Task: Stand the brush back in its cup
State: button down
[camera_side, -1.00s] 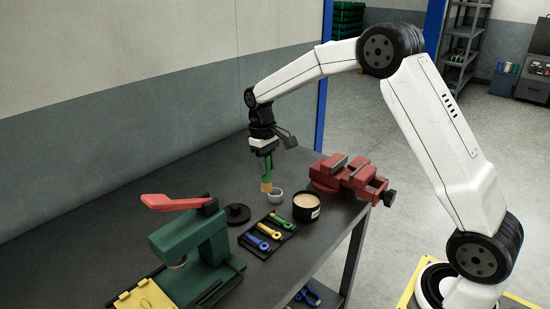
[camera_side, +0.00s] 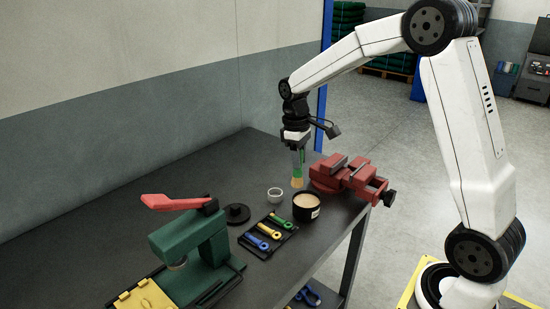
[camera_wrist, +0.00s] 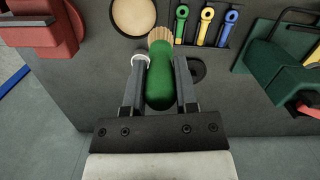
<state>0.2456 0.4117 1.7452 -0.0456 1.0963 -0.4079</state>
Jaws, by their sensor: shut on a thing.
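The brush (camera_side: 297,181) has a green handle and pale tan bristles, and hangs upright with the bristles down. My gripper (camera_side: 299,153) is shut on its handle. In the wrist view the green handle of the brush (camera_wrist: 160,80) lies between the two fingers of my gripper (camera_wrist: 160,70). The small pale cup (camera_side: 275,195) stands on the bench, left of the brush in the side view, and the brush is outside it. In the wrist view the cup's rim (camera_wrist: 140,58) shows beside the handle, partly hidden by a finger.
A red vise (camera_side: 345,177) stands close to the right of the brush. A round black tin (camera_side: 306,207) with tan contents is in front. A tray (camera_side: 285,236) of coloured tools, a black lid (camera_side: 237,213) and a green press (camera_side: 195,250) stand further left. The back of the bench is clear.

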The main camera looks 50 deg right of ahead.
jog(key=shift+s+d+r+n, duration=0.15)
jog(key=shift+s+d, duration=0.1)
jog(key=shift+s, duration=0.35)
jog(key=shift+s+d+r+n, duration=0.15)
jog(key=shift+s+d, duration=0.1)
jog(key=shift+s, duration=0.35)
jog(key=shift+w, duration=0.1)
jog(key=w+d+f, duration=0.3)
jog(key=w+f, duration=0.6)
jog(key=w, duration=0.4)
jog(key=shift+f, duration=0.2)
jog(key=shift+d+f, duration=0.1)
jog(key=shift+w+f, duration=0.2)
jog(key=shift+f, duration=1.5)
